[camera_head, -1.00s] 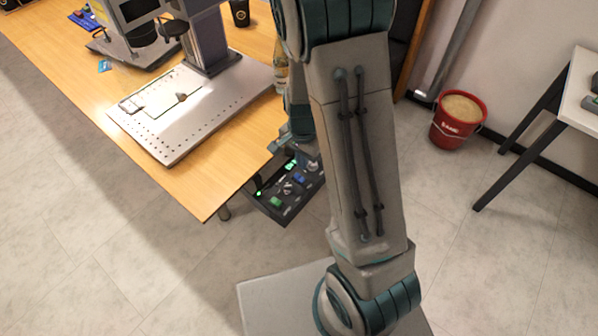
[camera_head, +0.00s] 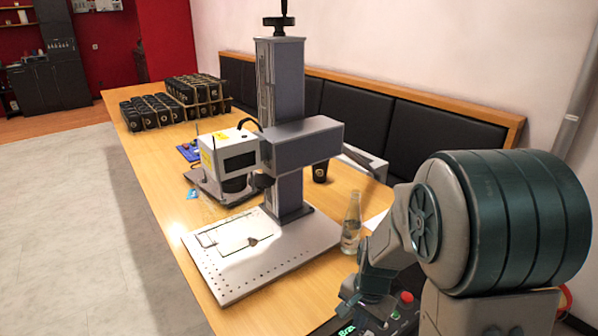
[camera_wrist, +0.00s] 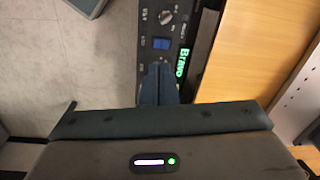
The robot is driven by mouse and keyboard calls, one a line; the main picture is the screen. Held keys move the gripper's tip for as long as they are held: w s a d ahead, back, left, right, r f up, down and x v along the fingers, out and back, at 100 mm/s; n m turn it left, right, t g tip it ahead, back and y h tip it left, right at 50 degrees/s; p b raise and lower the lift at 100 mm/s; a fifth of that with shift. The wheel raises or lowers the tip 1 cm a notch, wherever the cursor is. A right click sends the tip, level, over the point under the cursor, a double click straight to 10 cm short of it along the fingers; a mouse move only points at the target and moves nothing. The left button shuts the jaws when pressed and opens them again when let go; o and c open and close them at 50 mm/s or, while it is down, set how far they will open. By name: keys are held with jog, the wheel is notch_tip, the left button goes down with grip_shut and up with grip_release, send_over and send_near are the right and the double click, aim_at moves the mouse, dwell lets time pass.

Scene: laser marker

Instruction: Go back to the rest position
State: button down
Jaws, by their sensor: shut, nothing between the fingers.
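My gripper (camera_head: 352,297) is at the lower right in the head view, beside the table's near end and by the black control panel (camera_head: 404,318). In the wrist view my gripper (camera_wrist: 158,78) has its dark fingers together, with nothing seen between them. They are over the control panel (camera_wrist: 148,20), in front of its blue switch (camera_wrist: 162,43). I cannot tell whether they touch it. Green lit letters (camera_wrist: 181,63) show on the panel's edge. The grey laser marker (camera_head: 303,140) stands on the table behind, on a perforated base plate (camera_head: 215,275).
A glass bottle (camera_head: 351,228) and a black cup (camera_head: 320,172) stand on the wooden table (camera_head: 150,165). Trays of black cups (camera_head: 196,92) are at its far end. Black padded seat backs (camera_head: 360,108) line the wall. Open floor (camera_head: 75,215) lies left.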

jog(key=s+r+n+t+p, duration=0.1)
jog(key=s+r+n, duration=0.3)
jog(key=s+r, duration=0.2)
jog(key=s+r+n+t+p, duration=0.1)
jog(key=s+r+n, duration=0.3)
jog(key=r, duration=0.7)
jog(key=shift+s+d+h, duration=0.3)
jog(key=shift+s+d, duration=0.05)
jog(key=shift+s, duration=0.7)
